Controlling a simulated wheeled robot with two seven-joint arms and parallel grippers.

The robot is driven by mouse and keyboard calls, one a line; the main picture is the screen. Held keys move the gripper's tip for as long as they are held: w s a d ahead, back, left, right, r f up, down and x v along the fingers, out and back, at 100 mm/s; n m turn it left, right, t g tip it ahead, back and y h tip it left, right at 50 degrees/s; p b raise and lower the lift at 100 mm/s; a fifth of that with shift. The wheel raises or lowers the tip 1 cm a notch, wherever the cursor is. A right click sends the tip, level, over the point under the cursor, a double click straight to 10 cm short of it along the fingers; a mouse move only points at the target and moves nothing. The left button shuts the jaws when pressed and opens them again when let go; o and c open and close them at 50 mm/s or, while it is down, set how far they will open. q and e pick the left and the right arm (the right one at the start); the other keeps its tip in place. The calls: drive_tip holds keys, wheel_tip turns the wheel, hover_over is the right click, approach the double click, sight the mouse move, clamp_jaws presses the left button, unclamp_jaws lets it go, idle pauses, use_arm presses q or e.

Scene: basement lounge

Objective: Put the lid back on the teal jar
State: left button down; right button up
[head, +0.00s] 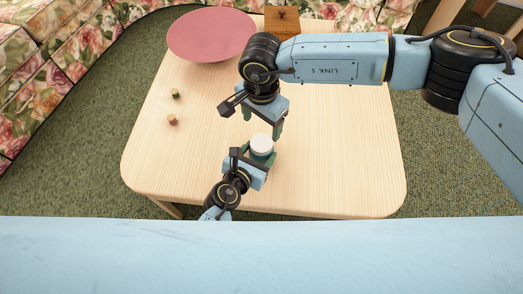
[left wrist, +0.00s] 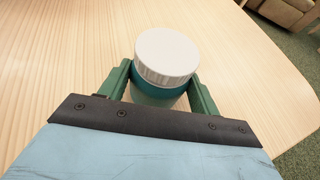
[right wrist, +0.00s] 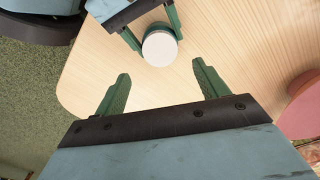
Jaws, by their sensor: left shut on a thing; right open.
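The teal jar (left wrist: 160,94) stands upright on the wooden table, with a white lid (left wrist: 167,54) sitting on its mouth. The white lid also shows in the head view (head: 261,144) and in the right wrist view (right wrist: 160,49). In the left wrist view the lid looks slightly tilted; I cannot tell whether it is fully seated. My left gripper (left wrist: 160,88) is shut around the jar's body, a finger on each side below the lid. My right gripper (right wrist: 155,85) is open and empty, above and beyond the jar in the head view, apart from the lid.
A large pink round dish (head: 212,36) lies at the table's far left. A brown wooden object (head: 283,20) is at the far edge. Two small stubby pieces, one green (head: 175,94) and one tan (head: 172,119), sit on the left. The table's right side (head: 350,150) is clear.

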sight(261, 143)
drive_tip(key=shift+f, duration=4.05)
drive_tip(key=c, duration=1)
drive_tip(key=o, duration=1.1)
drive_tip(key=shift+o, duration=0.2)
drive_tip(key=shift+r, duration=0.1)
